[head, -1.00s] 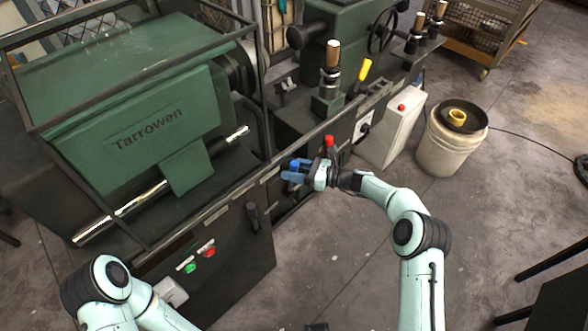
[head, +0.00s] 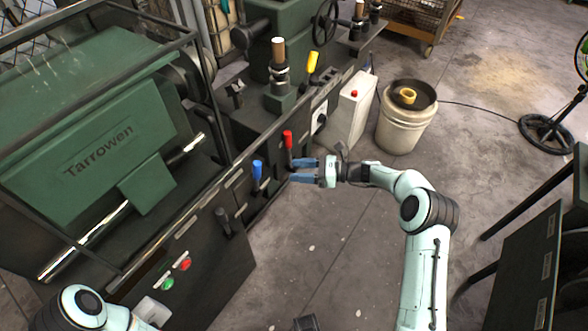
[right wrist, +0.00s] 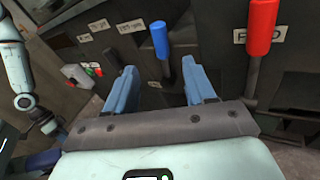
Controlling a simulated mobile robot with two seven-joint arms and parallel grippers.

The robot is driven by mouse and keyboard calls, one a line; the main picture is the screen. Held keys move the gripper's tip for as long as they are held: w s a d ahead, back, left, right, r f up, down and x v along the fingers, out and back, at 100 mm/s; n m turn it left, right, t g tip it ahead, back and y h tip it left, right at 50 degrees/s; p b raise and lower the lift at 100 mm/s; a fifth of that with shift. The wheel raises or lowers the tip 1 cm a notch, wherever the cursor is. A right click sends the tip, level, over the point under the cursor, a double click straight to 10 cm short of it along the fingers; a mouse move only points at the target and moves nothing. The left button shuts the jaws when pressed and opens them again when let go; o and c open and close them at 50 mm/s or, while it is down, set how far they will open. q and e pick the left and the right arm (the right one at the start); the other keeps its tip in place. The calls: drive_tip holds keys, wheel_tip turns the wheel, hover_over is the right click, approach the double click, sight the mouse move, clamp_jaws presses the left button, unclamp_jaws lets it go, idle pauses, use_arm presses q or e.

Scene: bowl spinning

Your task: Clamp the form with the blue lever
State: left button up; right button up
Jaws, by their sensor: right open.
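The blue lever (head: 257,170) stands upright on the front of the dark machine, and it also shows in the right wrist view (right wrist: 160,40). My right gripper (head: 293,171) is open and empty, to the right of the blue lever and apart from it. In the right wrist view the lever shows beyond the gap between the blue fingers (right wrist: 163,88). A red lever (head: 288,140) stands just behind the gripper. Which part is the form I cannot tell. My left arm (head: 82,308) is at the lower left; its gripper is not clearly made out.
A green casing marked Tarrowen (head: 95,150) fills the left. A black lever (head: 222,222) and green and red buttons (head: 185,264) are on the front panel. A yellow lever (head: 312,62) and a white bucket (head: 402,125) stand farther back.

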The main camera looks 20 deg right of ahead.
drive_tip(key=shift+a+f, duration=0.2)
drive_tip(key=shift+a, duration=0.1)
drive_tip(key=c, duration=0.7)
drive_tip(key=shift+n+g+h, duration=0.3)
drive_tip(key=shift+g+h, duration=0.2)
drive_tip(key=shift+h, duration=0.2)
drive_tip(key=a+f, duration=0.4)
drive_tip(key=a, duration=0.1)
drive_tip(key=shift+w+f, duration=0.1)
clamp_jaws()
drive_tip(key=n+t+h+p, duration=0.4)
drive_tip(key=n+t+h, duration=0.4)
drive_tip(key=n+h, duration=1.15)
approach(256, 172)
use_arm(q)
drive_tip(key=r, duration=0.1)
drive_tip(key=s+r, duration=0.1)
drive_tip(key=shift+s+r, duration=0.1)
drive_tip(key=shift+r, duration=0.3)
use_arm(e)
drive_tip(key=shift+m+h, duration=0.65)
drive_tip(key=shift+h, duration=0.1)
drive_tip(key=x, duration=0.6)
drive_tip(key=shift+w+a+f, duration=0.2)
drive_tip(key=shift+w+f, duration=0.1)
drive_tip(key=shift+w, duration=0.2)
